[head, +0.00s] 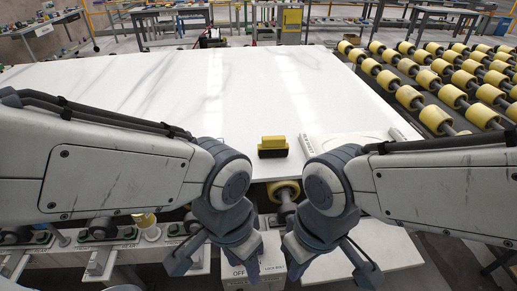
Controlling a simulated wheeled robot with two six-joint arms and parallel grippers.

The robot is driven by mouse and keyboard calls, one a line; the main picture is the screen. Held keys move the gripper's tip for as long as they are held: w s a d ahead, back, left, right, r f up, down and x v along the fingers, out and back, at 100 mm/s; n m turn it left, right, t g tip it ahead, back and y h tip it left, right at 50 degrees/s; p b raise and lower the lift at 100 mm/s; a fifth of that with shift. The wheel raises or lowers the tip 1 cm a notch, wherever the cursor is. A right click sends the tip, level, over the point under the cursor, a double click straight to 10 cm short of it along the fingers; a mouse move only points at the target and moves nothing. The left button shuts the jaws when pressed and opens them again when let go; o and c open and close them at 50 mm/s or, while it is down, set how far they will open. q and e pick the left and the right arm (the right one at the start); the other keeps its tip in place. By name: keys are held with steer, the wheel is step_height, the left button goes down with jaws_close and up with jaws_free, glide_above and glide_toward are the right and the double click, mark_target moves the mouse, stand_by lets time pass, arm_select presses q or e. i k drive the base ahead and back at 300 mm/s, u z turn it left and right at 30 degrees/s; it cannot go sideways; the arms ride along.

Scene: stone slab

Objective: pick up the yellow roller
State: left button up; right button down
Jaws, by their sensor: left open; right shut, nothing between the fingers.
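A yellow roller (284,190) with a dark shaft sits just below the slab's front edge, between my two arms. Several more yellow rollers (437,118) stand in rows on the conveyor at the right. My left gripper (213,262) is open, low in front of the slab, left of the near roller and apart from it. My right gripper (330,262) is shut and empty, low in front of the slab, to the right of that roller. Part of the roller's shaft is hidden near my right gripper.
The white stone slab (150,95) fills the middle. A yellow and black block (273,147) lies near its front edge, beside a pale flat item (350,144). A white box (254,272) stands below. Most of the slab is clear.

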mark_target(276, 146)
steer(key=k, duration=1.15)
steer(key=z, duration=0.6)
steer(key=i, duration=1.65)
steer(key=u, duration=0.6)
